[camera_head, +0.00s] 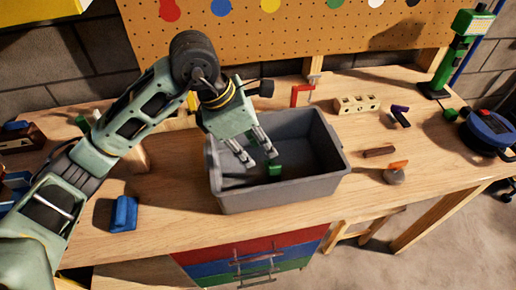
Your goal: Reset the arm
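My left arm comes in from the left and reaches over the grey bin on the workbench. My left gripper (259,160) points down into the grey bin (282,194). Its two fingers are apart, with nothing seen between them. A small green block (275,169) lies in the bin, just below and beside the right fingertip; I cannot tell whether they touch. My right gripper is not in view.
A blue block (124,213) lies on the bench (170,222) at left. Right of the bin are a wooden block with holes (357,104), a brown bar (379,152), an orange-handled tool (396,173) and a blue round device (487,131). A pegboard (290,40) stands behind.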

